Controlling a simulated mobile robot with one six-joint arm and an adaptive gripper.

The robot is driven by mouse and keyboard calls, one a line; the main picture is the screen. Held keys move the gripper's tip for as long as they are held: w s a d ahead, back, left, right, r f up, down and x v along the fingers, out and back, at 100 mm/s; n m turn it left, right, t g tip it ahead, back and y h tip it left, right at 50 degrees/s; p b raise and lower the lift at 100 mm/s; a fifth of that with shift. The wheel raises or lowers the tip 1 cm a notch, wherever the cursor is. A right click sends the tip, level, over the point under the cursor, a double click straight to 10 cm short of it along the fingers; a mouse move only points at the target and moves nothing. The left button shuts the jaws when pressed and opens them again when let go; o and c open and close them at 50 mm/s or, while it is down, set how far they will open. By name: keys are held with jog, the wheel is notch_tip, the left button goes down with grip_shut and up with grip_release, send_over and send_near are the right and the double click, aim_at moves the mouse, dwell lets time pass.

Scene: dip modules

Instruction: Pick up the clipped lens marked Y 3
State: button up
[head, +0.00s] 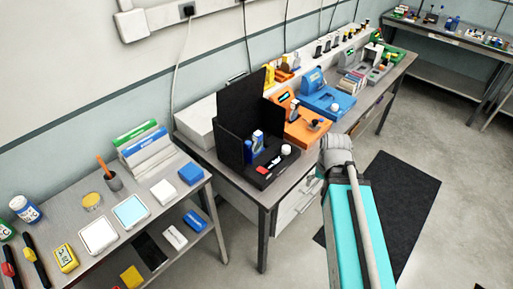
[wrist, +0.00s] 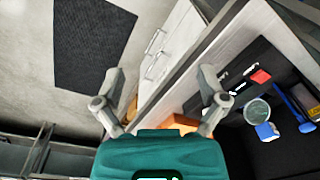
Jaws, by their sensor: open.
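My gripper (wrist: 162,80) is open in the wrist view, with its two fingers spread and nothing between them. In the head view my arm hides most of it. I cannot read a Y 3 mark anywhere. A round, pale, lens-like piece (wrist: 257,111) with a blue part (wrist: 267,131) beside it lies in the black open box at the right of the wrist view. I cannot tell whether it is the clipped lens. My gripper is to the left of that box and apart from it.
The black box (head: 231,150) stands on the grey bench, holding blue, red and white items. An orange device (head: 307,130) and a blue device (head: 322,100) stand beyond it. A lower table (head: 150,213) with small goods is at left. A dark mat (head: 395,200) lies on open floor.

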jog(key=w+a+f+m+t+y+b, duration=0.1)
jog(key=w+a+m+t+y+b, duration=0.25)
jog(key=w+a+m, duration=0.55)
jog(key=m+t+y+b, duration=0.4)
jog(key=m+y, duration=0.2)
jog(key=m, duration=1)
send_near(260, 139)
jog(key=shift+s+d+r+h, duration=0.25)
jog(key=shift+s+d+r, duration=0.3)
jog(key=shift+r, duration=0.2)
jog(key=shift+f+n, duration=0.1)
jog(key=shift+n, duration=0.2)
jog(key=b+x, duration=0.3)
jog(key=x, duration=0.5)
jog(key=shift+w+a+f+b, duration=0.1)
jog(key=shift+a+b, duration=0.15)
jog(key=shift+b, duration=0.1)
